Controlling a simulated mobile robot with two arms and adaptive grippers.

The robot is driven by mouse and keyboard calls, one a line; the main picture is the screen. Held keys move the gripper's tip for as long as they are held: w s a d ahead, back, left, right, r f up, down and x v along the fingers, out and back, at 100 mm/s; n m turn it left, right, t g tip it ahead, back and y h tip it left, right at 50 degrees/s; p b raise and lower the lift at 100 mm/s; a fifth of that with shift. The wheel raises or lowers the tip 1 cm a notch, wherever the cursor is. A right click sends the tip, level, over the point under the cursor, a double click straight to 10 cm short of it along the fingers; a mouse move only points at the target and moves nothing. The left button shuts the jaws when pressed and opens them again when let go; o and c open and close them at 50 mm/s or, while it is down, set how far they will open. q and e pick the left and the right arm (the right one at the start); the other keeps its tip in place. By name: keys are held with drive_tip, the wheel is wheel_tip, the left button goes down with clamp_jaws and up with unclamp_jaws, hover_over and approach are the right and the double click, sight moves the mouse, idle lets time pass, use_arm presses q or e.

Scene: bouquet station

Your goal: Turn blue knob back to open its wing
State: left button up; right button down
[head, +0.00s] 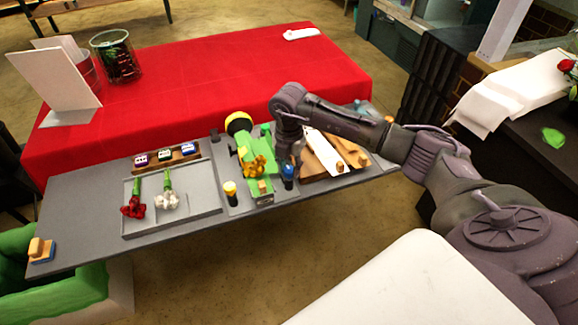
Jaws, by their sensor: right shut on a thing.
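The blue knob (288,171) stands near the front edge of the grey station board (85,205), right of a yellow-topped knob (230,190). My right gripper (289,163) points down over the blue knob and is shut on it. Its fingers hide the knob's upper part. A green holder with yellow flowers (254,165) is just left of the gripper. My right arm covers part of the area behind the knob, and I cannot tell how the blue knob's wing stands. My left gripper is out of view.
A tray (205,222) with red and white flowers lies to the left. A white sheet on a wooden board (330,176) is right of the gripper. A red-covered table (210,95) stands behind, with a glass container (116,57). A wooden-handled block (40,249) sits at the left end.

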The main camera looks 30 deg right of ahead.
sight(289, 169)
drive_tip(key=shift+r, duration=0.1)
idle(0.4)
drive_tip(key=c, duration=0.8)
unclamp_jaws()
wheel_tip(289, 169, up, 12)
